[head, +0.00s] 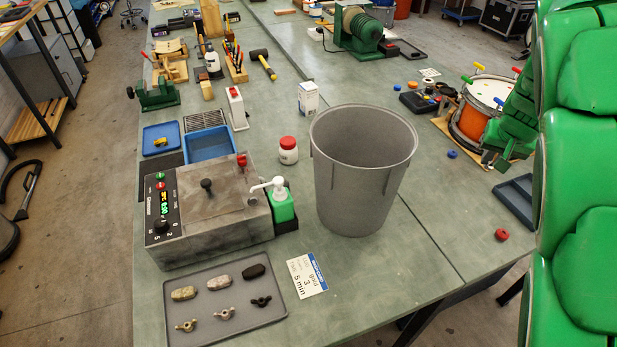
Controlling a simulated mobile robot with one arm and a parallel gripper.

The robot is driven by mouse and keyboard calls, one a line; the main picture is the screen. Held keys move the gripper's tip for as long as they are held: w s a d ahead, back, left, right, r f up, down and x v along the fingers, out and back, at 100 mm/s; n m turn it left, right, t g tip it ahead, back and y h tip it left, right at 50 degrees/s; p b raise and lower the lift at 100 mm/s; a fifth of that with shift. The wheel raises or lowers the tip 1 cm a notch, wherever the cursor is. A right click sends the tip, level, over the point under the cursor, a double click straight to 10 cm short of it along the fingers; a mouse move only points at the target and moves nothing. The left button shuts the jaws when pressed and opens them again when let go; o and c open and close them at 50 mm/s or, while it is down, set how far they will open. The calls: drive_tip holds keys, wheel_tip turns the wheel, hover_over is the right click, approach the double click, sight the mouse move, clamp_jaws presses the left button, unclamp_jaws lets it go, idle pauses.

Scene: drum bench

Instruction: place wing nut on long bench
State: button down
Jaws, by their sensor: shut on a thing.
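Three wing nuts lie in a grey tray (205,335) at the front left of the long bench (340,285): a pale one (186,326), a grey one (224,314) and a black one (260,301). A small yellow piece, too small to name surely, lies in a blue tray (150,131) farther back. The green links of my arm fill the right edge of the head view. My gripper's fingertips do not show, so whatever is between them is hidden.
A large grey bin (365,180) stands mid-bench. Left of it are a grey machine (215,215), a green pump bottle (281,205) and a white jar (288,150). A drum (482,115) stands at right. Bare bench shows in front of the bin.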

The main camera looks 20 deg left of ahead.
sight(492, 160)
wheel_tip(492, 160, up, 8)
drive_tip(key=shift+r, duration=0.15)
drive_tip(key=w+a+r+n+y, duration=0.1)
drive_tip(key=w+a+n, duration=0.1)
drive_tip(key=a, duration=0.9)
drive_tip(key=w+a+n, duration=0.2)
drive_tip(key=w+a, duration=0.1)
drive_tip(key=a, duration=0.8)
drive_tip(key=s+a+f+n+g+y, duration=0.1)
drive_tip(key=s+a+n, duration=0.35)
drive_tip(key=a, duration=1.15)
drive_tip(key=s+a+n+y, duration=0.1)
drive_tip(key=s+a, duration=0.6)
drive_tip(key=a, duration=1)
drive_tip(key=shift+m, duration=0.25)
drive_tip(key=f, duration=2.8)
drive_tip(key=shift+w+d, duration=0.25)
drive_tip(key=shift+d, duration=0.05)
drive_tip(key=c, duration=1)
unclamp_jaws()
